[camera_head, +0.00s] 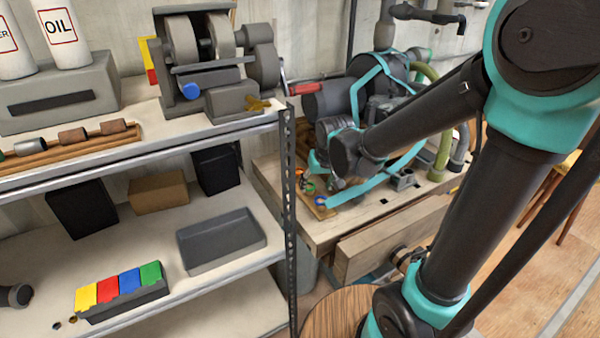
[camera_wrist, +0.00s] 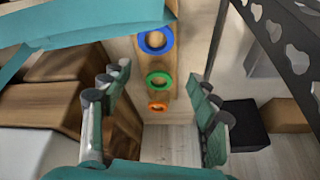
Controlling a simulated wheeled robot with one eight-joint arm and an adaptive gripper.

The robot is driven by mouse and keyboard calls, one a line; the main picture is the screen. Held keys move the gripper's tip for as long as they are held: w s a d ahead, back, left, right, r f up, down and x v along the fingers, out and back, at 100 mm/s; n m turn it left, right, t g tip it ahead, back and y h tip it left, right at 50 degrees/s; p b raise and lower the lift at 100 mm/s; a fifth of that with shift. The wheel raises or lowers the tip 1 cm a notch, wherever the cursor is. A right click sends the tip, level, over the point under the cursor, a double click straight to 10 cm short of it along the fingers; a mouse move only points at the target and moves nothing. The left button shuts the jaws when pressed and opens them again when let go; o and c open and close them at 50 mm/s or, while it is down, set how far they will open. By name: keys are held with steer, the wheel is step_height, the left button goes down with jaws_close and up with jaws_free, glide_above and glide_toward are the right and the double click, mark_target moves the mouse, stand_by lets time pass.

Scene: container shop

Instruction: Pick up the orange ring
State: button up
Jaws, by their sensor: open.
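The small orange ring (camera_wrist: 158,107) is in the wrist view at the lower end of a narrow wooden board (camera_wrist: 181,68). A green ring (camera_wrist: 159,79) and a larger blue ring (camera_wrist: 156,41) are above it in a line. My gripper (camera_wrist: 163,78) is open, with one finger on each side of the picture and nothing between them in its grasp. The rings appear between and beyond the fingers. In the head view my gripper (camera_head: 322,165) is over the workbench near the rings; the blue ring (camera_head: 320,201) shows there, the orange one is hard to make out.
The wooden workbench (camera_head: 285,205) carries dark machinery behind my gripper. The metal shelf post (camera_head: 290,190) stands close on the left. The shelf holds a grey tray (camera_head: 222,240) and a bin of coloured blocks (camera_head: 125,303). Brown wooden blocks (camera_wrist: 50,100) are left in the wrist view.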

glide_toward(299, 170)
steer(key=f, duration=0.1)
steer(key=s+f, duration=0.1)
steer(key=f, duration=0.2)
steer(key=shift+s+d, duration=0.15)
steer(key=shift+d, duration=0.2)
steer(key=shift+w+a, duration=0.3)
steer(key=shift+w, duration=0.3)
steer(key=shift+w+a, duration=0.25)
steer(key=shift+w, duration=0.4)
steer(key=shift+x, duration=0.95)
steer(key=shift+w+a+f, duration=0.1)
steer(key=shift+w+f, duration=0.2)
steer(key=shift+f, duration=0.2)
steer(key=shift+c, duration=0.3)
steer(key=c, duration=0.8)
